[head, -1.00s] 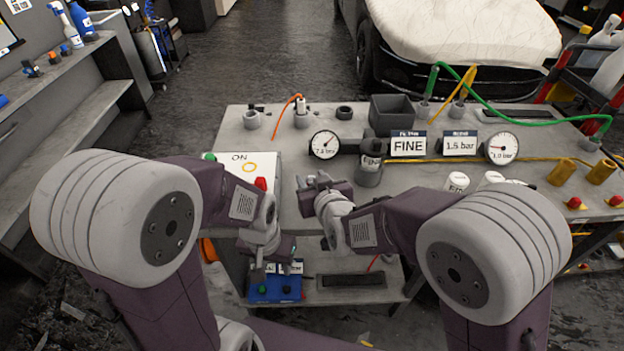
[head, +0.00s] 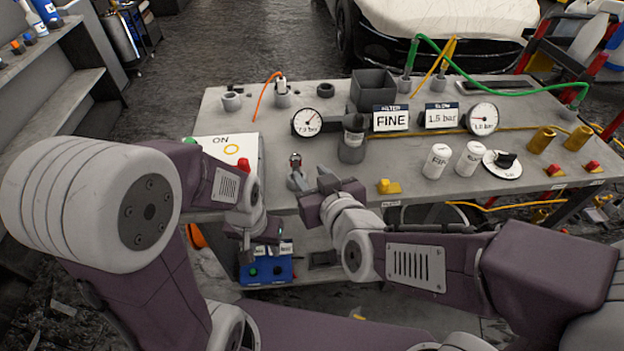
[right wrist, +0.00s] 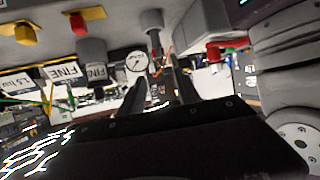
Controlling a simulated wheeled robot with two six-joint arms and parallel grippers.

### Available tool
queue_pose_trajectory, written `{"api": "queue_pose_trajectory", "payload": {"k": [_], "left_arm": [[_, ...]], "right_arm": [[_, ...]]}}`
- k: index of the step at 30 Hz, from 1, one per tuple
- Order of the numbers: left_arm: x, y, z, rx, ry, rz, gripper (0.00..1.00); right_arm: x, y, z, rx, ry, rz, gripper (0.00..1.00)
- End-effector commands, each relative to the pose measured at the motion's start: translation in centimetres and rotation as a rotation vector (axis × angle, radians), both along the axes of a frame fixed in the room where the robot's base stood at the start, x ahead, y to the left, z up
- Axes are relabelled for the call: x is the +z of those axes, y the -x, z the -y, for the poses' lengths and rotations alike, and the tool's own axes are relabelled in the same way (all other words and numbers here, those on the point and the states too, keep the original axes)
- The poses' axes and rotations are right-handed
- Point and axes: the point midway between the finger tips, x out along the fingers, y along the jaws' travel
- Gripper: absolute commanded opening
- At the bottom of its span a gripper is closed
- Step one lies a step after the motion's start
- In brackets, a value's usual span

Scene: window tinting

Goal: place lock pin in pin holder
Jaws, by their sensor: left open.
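I cannot tell surely which part is the lock pin. A small upright grey fitting with a reddish top (head: 296,172) stands near the table's front edge and may be the pin or its seat. A grey cup holder (head: 282,97) at the back left has a pale piece in it with an orange cord. My right gripper (head: 324,182) is just right of the small fitting, its fingers apart and nothing seen between them; in the right wrist view its fingers (right wrist: 163,85) show a gap. My left gripper (head: 248,243) is open and low, before the table's front edge.
The grey table (head: 225,125) bears a filter cylinder (head: 352,147), gauges, a FINE sign (head: 391,121), white canisters (head: 437,161) and a yellow block (head: 388,186). A white ON box (head: 228,150) stands at left. A blue box (head: 266,268) sits below.

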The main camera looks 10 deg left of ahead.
Motion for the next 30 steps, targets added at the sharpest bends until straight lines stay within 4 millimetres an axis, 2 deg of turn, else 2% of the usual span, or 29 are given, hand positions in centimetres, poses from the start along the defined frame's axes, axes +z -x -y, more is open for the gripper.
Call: {"api": "queue_pose_trajectory", "payload": {"k": [11, 14, 17, 19, 21, 24, 27, 30], "left_arm": [[-0.1, 0.0, 0.0, 0.0, 0.0, 0.001, 0.43], [-0.1, 0.0, 0.0, 0.0, 0.0, 0.001, 0.43], [-0.1, 0.0, 0.0, 0.0, 0.0, 0.0, 0.43], [-0.1, 0.0, 0.0, 0.0, 0.0, 0.001, 0.43], [-0.1, 0.0, 0.0, 0.0, 0.0, 0.0, 0.43], [-0.1, 0.0, 0.0, 0.0, 0.0, 0.001, 0.43], [-0.1, 0.0, 0.0, 0.0, 0.0, 0.0, 0.43], [-0.1, 0.0, 0.0, 0.0, 0.0, 0.0, 0.43]], "right_arm": [[0.1, 0.2, 0.1, 0.001, 0.0, -0.001, 0.39], [-0.8, -0.2, 0.9, -0.011, 0.014, -0.034, 0.39], [-4.6, -1.2, 4.4, -0.064, 0.067, -0.186, 0.39], [-8.3, -1.1, 8.6, -0.133, 0.117, -0.358, 0.39], [-11.8, 0.1, 13.4, -0.219, 0.164, -0.546, 0.39], [-15.3, 3.6, 19.9, -0.355, 0.215, -0.801, 0.39], [-16.8, 6.9, 24.0, -0.456, 0.245, -0.978, 0.39], [-17.2, 8.5, 25.6, -0.499, 0.258, -1.055, 0.39]]}}
